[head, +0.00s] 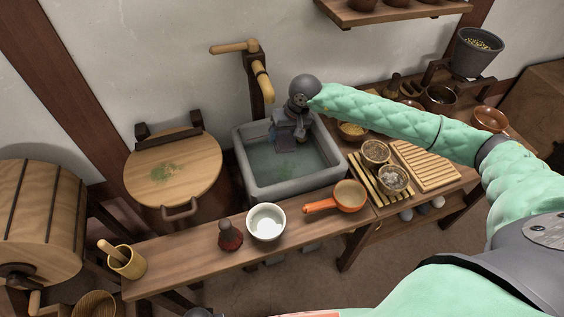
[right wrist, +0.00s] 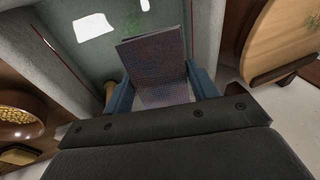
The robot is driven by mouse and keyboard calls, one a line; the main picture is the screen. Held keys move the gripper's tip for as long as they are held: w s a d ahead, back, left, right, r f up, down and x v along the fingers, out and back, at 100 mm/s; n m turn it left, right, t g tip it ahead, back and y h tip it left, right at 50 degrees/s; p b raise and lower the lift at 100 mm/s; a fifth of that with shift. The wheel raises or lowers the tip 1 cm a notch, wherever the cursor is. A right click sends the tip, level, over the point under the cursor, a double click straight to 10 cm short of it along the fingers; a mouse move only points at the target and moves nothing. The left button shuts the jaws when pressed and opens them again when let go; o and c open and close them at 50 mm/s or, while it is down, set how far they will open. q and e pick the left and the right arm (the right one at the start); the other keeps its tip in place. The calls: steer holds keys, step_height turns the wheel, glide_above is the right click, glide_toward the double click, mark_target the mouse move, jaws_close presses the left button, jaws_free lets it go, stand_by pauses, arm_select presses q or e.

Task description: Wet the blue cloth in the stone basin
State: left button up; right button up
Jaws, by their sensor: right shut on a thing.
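The stone basin (head: 298,187) is grey and square and holds greenish water (head: 270,165). My right gripper (head: 290,138) reaches in from the right and points down inside the basin, near its back. It is shut on a folded cloth (right wrist: 156,62), which looks dark bluish purple and woven. In the right wrist view the cloth stands out between the blue fingers (right wrist: 160,88), with the water behind it. In the head view the gripper mostly hides the cloth, and I cannot tell whether it touches the water. My left gripper is not in view.
A wooden tap (head: 262,82) stands behind the basin. On the bench in front are a white bowl (head: 266,222), an orange ladle (head: 348,196) and a dark red brush (head: 230,236). Slatted racks and small bowls (head: 394,180) crowd the right. A round wooden lid (head: 172,168) is at left.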

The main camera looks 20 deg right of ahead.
mark_target(280, 135)
steer(key=shift+r+b, duration=0.35)
steer(key=shift+r, duration=1.65)
